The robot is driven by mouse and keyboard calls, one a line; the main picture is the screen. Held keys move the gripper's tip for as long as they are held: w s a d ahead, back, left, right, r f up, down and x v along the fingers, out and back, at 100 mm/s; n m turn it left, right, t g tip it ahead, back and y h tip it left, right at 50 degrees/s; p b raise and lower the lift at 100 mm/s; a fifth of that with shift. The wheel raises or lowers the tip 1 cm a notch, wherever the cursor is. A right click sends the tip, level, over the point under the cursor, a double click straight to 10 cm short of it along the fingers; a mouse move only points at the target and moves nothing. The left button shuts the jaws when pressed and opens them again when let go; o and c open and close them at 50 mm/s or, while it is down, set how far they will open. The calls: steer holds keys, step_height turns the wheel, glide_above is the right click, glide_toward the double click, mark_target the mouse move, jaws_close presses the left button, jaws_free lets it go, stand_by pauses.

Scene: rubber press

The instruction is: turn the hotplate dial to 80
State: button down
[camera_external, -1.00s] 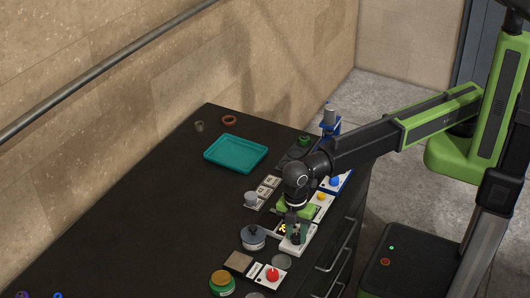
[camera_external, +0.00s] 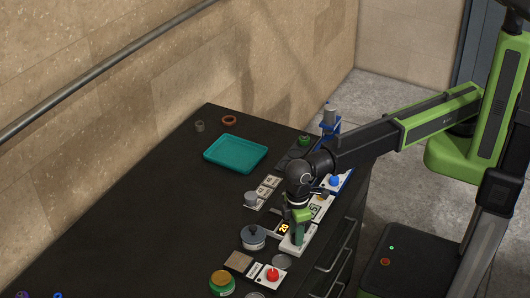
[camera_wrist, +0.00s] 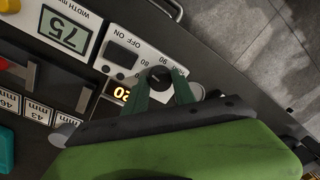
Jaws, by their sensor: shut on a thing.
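The hotplate dial (camera_wrist: 158,73) is a round black knob on a white control panel (camera_wrist: 122,54) in the wrist view. My gripper (camera_wrist: 160,82) has its two green fingers on either side of the dial and is shut on it. Printed numbers ring the dial, but some are hidden by the fingers or too small to read. A lit orange display (camera_wrist: 122,93) beside it appears to read 20. In the external view my gripper (camera_external: 298,238) points down at the white panel (camera_external: 286,248) and hides the dial.
A black switch (camera_wrist: 122,52) marked OFF ON is beside the dial. A panel showing 75 (camera_wrist: 64,38) is close by.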

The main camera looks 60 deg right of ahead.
steer(key=shift+m, duration=0.4)
steer(key=c, duration=1)
jaws_free()
steer(key=shift+c, duration=0.2)
step_height(320, 180, up, 17)
steer(key=p, duration=1.7)
steer(key=shift+w+d+r, duration=0.15)
steer(key=shift+w+d, duration=0.15)
steer(key=shift+d, duration=0.05)
